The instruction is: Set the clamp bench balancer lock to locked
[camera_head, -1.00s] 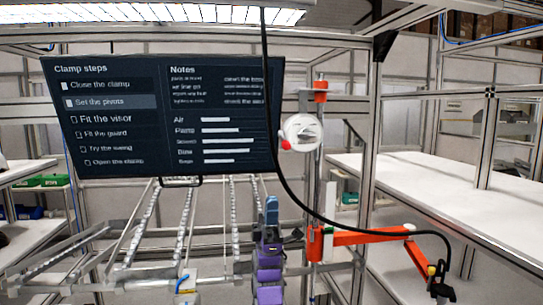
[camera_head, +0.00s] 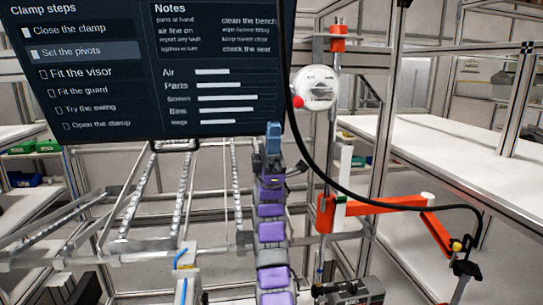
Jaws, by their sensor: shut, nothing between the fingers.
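A white round unit (camera_head: 317,88), which looks like the balancer, is mounted on the upright post right of the screen. A small red knob (camera_head: 297,102) shows at its lower left; which setting it stands at cannot be told. My gripper (camera_head: 273,128), blue, points up at the end of my purple arm, below and left of the round unit. It is shut and empty, and in the picture it lies apart from the knob.
A dark screen (camera_head: 150,65) with clamp steps fills the upper left. A black cable hangs between the screen and the round unit, then curves right. An orange jointed arm (camera_head: 385,206) reaches right from the post. White benches (camera_head: 440,160) stand at the right.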

